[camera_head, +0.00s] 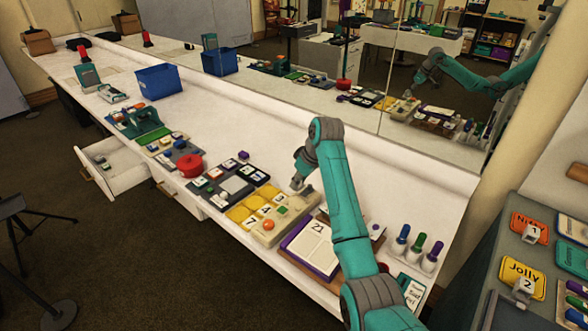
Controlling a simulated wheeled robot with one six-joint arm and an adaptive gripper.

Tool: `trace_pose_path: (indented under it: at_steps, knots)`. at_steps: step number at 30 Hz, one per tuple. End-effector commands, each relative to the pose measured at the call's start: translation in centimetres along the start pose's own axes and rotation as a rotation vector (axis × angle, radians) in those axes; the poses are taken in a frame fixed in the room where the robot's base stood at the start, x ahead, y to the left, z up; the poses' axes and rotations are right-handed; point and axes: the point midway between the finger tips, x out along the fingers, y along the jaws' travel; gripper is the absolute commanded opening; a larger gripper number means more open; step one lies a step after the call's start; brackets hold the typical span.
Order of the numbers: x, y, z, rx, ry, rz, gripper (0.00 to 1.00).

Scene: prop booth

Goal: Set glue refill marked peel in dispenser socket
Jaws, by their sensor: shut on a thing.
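My gripper (297,184) is small and grey in this view. It points down just above the far end of a beige tray-like unit (268,238) with an orange round piece (268,225) and a green piece (281,210) on it. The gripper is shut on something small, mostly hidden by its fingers. I cannot read a peel mark on it or anywhere else, and I cannot tell which part is the dispenser socket.
A yellow tray (240,213) with number cards lies left of the beige unit. Right of it are a purple-edged board (312,246) and several coloured bottles (418,243). A drawer (110,165) stands open. A mirror runs behind the counter; its middle is clear.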

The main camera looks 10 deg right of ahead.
Motion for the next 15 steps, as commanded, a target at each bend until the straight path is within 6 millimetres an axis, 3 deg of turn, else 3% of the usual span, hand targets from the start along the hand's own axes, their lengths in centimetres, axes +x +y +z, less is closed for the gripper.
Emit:
trace_pose_path:
  at_steps: [15]
  knots:
    - [3.2,0.0,1.3,0.0,-0.001,-0.001,0.0]
